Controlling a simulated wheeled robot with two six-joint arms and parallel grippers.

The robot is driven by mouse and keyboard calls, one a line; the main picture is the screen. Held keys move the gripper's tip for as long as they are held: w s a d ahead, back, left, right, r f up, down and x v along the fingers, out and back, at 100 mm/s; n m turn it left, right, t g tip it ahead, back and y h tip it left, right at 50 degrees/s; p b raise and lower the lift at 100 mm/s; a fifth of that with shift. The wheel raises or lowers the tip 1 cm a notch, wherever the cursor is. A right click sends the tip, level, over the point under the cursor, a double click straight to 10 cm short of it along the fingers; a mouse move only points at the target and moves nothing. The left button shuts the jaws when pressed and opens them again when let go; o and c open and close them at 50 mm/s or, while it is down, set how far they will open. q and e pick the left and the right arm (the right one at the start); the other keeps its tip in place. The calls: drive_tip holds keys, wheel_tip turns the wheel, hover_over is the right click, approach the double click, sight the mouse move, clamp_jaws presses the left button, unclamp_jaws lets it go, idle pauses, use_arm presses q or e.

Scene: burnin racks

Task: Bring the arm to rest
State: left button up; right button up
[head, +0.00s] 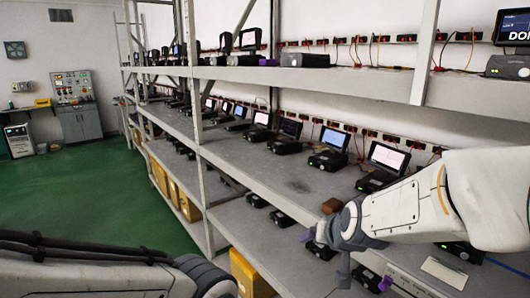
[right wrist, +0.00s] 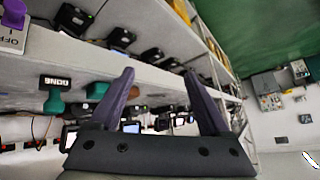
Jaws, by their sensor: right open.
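My right arm (head: 410,208) reaches in from the right over the middle shelf of the rack. Its gripper (head: 325,252) hangs at the shelf's front edge, pointing left. In the right wrist view the gripper (right wrist: 160,74) has its two dark purple fingers spread wide, with nothing between them. My left arm (head: 90,275) lies across the bottom left corner; its gripper is outside the frame.
The middle shelf (head: 235,150) carries a row of black devices with small screens (head: 388,158). A brown block (head: 332,206) stands close behind my right gripper. A teal piece by a DONE label (right wrist: 54,101) shows in the wrist view. The green floor (head: 90,200) at left is clear.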

drive_tip(key=s+d+f+n+g+h, duration=0.1)
drive_tip(key=s+d+f+g, duration=0.2)
drive_tip(key=s+f, duration=0.3)
drive_tip(key=s+d+f+n+g, duration=0.1)
drive_tip(key=s+d+f+g, duration=0.25)
drive_tip(key=s, duration=0.45)
drive_tip(key=s+a+r+n+g, duration=0.1)
drive_tip(key=s+a+r+n, duration=0.1)
drive_tip(key=s+a, duration=0.5)
drive_tip(key=s+a+r+n+g, duration=0.1)
drive_tip(key=s+a+r+n, duration=0.1)
drive_tip(key=s+a+n, duration=0.3)
drive_tip(key=s+a, duration=0.2)
drive_tip(key=shift+a+r+y, duration=0.3)
drive_tip(key=shift+a+r, duration=0.05)
